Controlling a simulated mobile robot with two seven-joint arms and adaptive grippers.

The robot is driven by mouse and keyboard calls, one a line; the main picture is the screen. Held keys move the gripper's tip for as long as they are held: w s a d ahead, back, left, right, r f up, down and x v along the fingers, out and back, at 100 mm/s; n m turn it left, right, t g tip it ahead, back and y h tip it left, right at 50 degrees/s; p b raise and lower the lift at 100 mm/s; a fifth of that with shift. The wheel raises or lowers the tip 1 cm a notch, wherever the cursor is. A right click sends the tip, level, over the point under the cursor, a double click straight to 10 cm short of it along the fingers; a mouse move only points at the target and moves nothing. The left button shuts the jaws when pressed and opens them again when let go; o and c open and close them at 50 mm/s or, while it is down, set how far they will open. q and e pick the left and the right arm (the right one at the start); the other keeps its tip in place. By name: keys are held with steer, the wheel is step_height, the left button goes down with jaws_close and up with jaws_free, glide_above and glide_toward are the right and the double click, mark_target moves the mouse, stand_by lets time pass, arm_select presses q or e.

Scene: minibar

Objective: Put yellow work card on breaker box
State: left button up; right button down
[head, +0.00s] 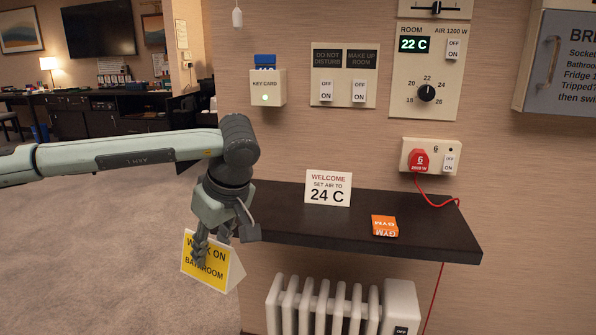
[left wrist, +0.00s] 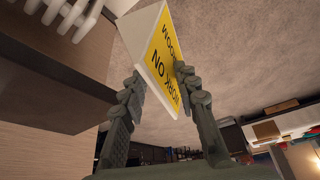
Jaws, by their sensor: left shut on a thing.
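The yellow work card (head: 207,266) is a folded tent card with a yellow face, a white side and black lettering. My left gripper (head: 203,245) is shut on it and holds it in the air, left of and below the dark shelf's left end. In the left wrist view the card (left wrist: 163,58) sits between the two fingers of the gripper (left wrist: 155,90). The breaker box (head: 560,65) is a grey box with a handle on the wall at the upper right, cut off by the picture's edge. My right gripper is not in view.
The dark shelf (head: 270,228) carries a white welcome card (head: 328,188) and an orange gym block (head: 384,226). A white radiator (head: 400,300) stands below it. A red cord (head: 438,290) hangs from the socket panel (head: 431,156). Open carpet lies at the left.

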mark_target(205, 283)
arm_select(q)
steer(key=s+f+m, duration=0.1)
steer(key=s+f+m+t+h, duration=0.1)
steer(key=f+m, duration=0.1)
steer(key=s+a+f+m, duration=0.1)
steer(key=f+m, duration=0.1)
steer(key=shift+f+t+h, duration=0.25)
steer(key=shift+t+h, duration=0.05)
steer(key=s+f+m, duration=0.1)
steer(key=s+m+h, duration=0.1)
steer(key=m, duration=0.1)
steer(key=s+d+f+m+h, duration=0.1)
steer(key=s+m, duration=0.1)
steer(key=shift+f+t, duration=0.3)
steer(key=shift+f, duration=0.05)
steer(key=shift+s+d+f+m, duration=0.3)
steer(key=shift+s+m, duration=0.1)
steer(key=shift+m, duration=0.3)
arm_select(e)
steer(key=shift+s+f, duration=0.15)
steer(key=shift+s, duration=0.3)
arm_select(q)
steer(key=shift+r, duration=0.2)
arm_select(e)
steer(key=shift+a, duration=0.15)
